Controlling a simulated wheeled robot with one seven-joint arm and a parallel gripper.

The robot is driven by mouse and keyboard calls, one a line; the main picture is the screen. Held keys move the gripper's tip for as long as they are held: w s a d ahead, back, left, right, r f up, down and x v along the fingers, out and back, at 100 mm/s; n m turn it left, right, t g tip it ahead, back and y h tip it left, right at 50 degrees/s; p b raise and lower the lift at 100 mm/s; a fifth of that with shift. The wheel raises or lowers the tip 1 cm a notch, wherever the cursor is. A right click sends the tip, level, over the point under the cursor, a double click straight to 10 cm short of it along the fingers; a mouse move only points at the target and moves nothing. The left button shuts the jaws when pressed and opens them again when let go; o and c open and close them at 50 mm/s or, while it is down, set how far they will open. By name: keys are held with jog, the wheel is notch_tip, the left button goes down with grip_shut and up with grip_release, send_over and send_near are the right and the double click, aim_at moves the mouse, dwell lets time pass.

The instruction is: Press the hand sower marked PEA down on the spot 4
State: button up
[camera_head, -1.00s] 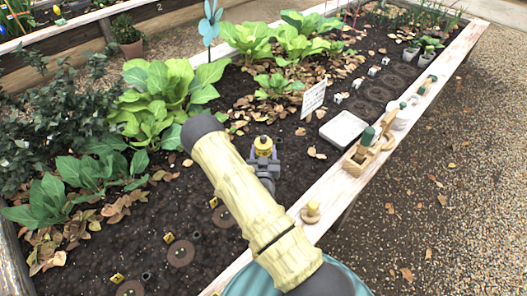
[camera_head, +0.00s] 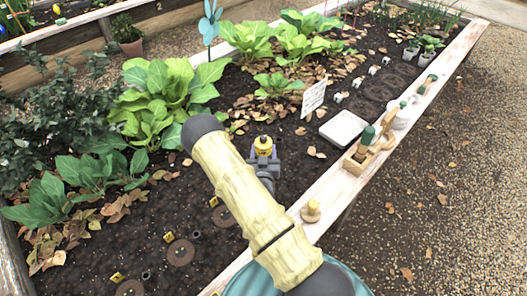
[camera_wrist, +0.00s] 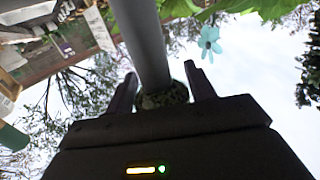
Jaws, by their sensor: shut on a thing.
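My gripper (camera_head: 264,158) is shut on a hand sower with a yellow top (camera_head: 264,144), held upright over the dark soil. In the wrist view the sower's grey shaft (camera_wrist: 148,45) stands between my two fingers (camera_wrist: 160,92). Its lower end is hidden in the head view, so I cannot tell whether it touches the soil. No PEA marking is readable. Round brown spots lie in the near soil: one (camera_head: 180,252), one at the lower edge (camera_head: 130,288) and one partly behind my arm (camera_head: 223,216). Small yellow tags (camera_head: 168,237) stand beside them; their numbers are too small to read.
A white tray (camera_head: 343,128) and a sign (camera_head: 313,97) stand behind. Leafy plants (camera_head: 165,100) crowd the left.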

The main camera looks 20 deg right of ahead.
aim_at(264, 144)
jog(key=shift+f, duration=0.5)
dwell(1.4)
jog(key=shift+r, duration=0.1)
jog(key=shift+r+p, duration=2.55)
jog(key=shift+r, duration=1.1)
